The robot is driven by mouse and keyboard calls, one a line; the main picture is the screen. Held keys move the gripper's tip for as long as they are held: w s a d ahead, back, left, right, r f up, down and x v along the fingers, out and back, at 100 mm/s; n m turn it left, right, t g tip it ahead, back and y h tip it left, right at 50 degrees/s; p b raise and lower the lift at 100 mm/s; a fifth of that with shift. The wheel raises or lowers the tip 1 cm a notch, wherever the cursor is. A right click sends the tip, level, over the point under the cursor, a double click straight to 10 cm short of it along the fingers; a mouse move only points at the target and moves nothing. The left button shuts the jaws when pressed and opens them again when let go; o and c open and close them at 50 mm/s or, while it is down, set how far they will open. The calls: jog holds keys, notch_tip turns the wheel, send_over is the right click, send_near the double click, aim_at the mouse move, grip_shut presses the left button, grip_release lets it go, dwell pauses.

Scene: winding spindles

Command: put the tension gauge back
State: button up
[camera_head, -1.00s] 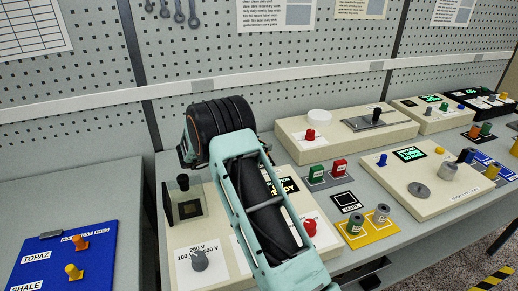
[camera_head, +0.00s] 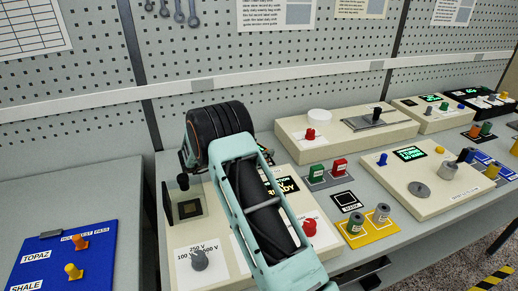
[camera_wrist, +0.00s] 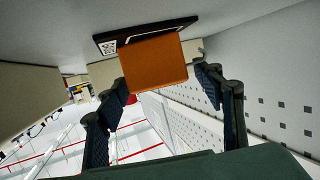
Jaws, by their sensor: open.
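An orange-brown block (camera_wrist: 152,66) stands against a black square pad with a white marker (camera_wrist: 145,35) in the wrist view. It may be the tension gauge, but no label on it can be read. My gripper (camera_wrist: 164,84) is open, with one dark finger on each side of the block. I cannot tell whether the fingers touch it. In the head view the block and fingertips are hidden behind my wrist and arm. A black square pad with a white outline (camera_head: 347,200) lies bare on the bench there.
A cream console (camera_head: 188,235) with a knob and a READY display lies under my arm. Red and green pegs (camera_head: 328,170) and a yellow plate with grey pegs (camera_head: 370,232) stand to its right. A blue board (camera_head: 62,262) is at left. A pegboard wall (camera_head: 310,60) closes the back.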

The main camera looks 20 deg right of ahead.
jog(key=p+v, duration=0.3)
jog(key=v, duration=0.7)
jog(key=shift+s+a+r+p, duration=0.15)
jog(key=shift+a+r+p, duration=0.15)
jog(key=shift+s+a+r, duration=0.1)
jog(key=shift+s+a, duration=0.2)
jog(key=shift+a, duration=0.25)
